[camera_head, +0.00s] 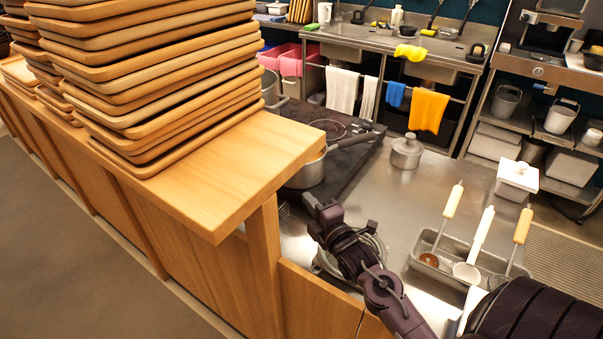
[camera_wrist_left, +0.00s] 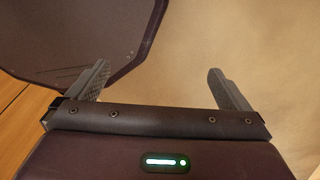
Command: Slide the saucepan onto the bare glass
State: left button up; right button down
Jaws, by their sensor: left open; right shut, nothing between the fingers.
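A grey metal saucepan (camera_head: 306,176) stands at the near left part of the black glass cooktop (camera_head: 352,161), partly hidden by the wooden counter.
A wooden counter (camera_head: 235,168) with stacked trays (camera_head: 165,85) fills the left. A lidded metal pot (camera_head: 407,151) stands right of the cooktop. A metal tray (camera_head: 428,246) with several ladles and a white-lidded container (camera_head: 517,178) stand further right. Steel worktop between them is clear.

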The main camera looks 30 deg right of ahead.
aim_at(305, 169)
jog(key=w+d, duration=0.1)
jog(key=w, duration=0.2)
jog(key=w+d, duration=0.2)
jog(key=w, duration=0.2)
jog(key=w+d+p, duration=0.1)
jog(key=w+d, duration=0.1)
jog(key=w, duration=0.1)
jog(key=shift+w+d+f, duration=0.15)
jog(key=shift+w+d, duration=0.1)
jog(key=shift+w, duration=0.1)
jog(key=shift+w+d, duration=0.25)
pick_arm(q)
jog(key=shift+w+r, duration=0.2)
jog(key=shift+r, duration=0.5)
pick_arm(e)
jog(key=shift+d, duration=0.1)
jog(key=shift+s, duration=0.1)
